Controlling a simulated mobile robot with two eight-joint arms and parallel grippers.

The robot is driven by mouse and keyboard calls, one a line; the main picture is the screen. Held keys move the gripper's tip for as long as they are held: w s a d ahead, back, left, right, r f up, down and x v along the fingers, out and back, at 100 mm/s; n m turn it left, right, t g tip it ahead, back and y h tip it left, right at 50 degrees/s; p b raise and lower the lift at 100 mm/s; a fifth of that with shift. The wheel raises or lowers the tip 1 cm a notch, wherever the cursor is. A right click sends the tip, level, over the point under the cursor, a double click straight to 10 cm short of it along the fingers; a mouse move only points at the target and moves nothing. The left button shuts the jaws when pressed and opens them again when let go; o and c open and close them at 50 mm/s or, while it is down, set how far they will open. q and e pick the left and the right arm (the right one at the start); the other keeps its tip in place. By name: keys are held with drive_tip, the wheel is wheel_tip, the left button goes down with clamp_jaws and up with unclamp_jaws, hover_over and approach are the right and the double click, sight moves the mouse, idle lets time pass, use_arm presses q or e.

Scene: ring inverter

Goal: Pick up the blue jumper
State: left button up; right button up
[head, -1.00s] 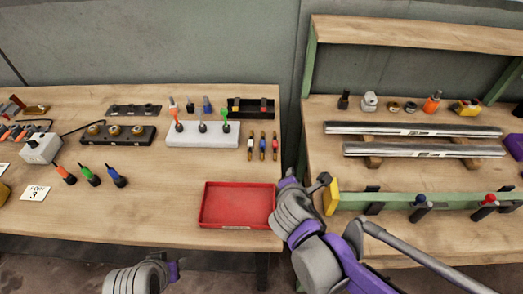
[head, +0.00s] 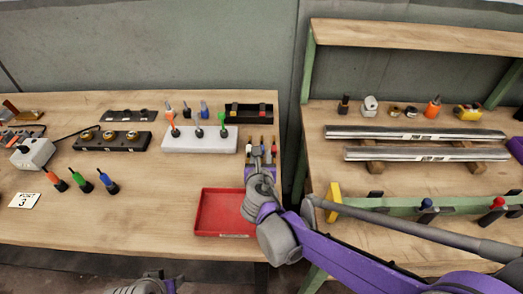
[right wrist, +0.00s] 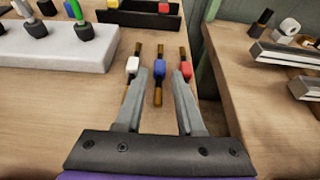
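The blue jumper (right wrist: 159,69) has a blue middle and brass-coloured pins. It lies on the wooden table between a white jumper (right wrist: 132,66) and a red jumper (right wrist: 186,70). In the right wrist view my right gripper (right wrist: 160,78) is open, with one finger on each side of the blue jumper's line. I cannot tell whether the fingers touch anything. In the head view my right gripper (head: 260,160) reaches over the near ends of the jumpers and partly hides them. My left gripper is not in view; only part of my left arm shows at the bottom edge.
A red tray (head: 215,233) lies empty in front of the jumpers, partly behind my right arm. A white block (head: 200,147) with coloured probes stands left of the jumpers, and a black holder (head: 248,121) stands behind them. A green-framed bench (head: 340,120) is at the right.

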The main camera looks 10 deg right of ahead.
drive_tip(key=x, duration=0.4)
drive_tip(key=shift+w, duration=0.1)
clamp_jaws()
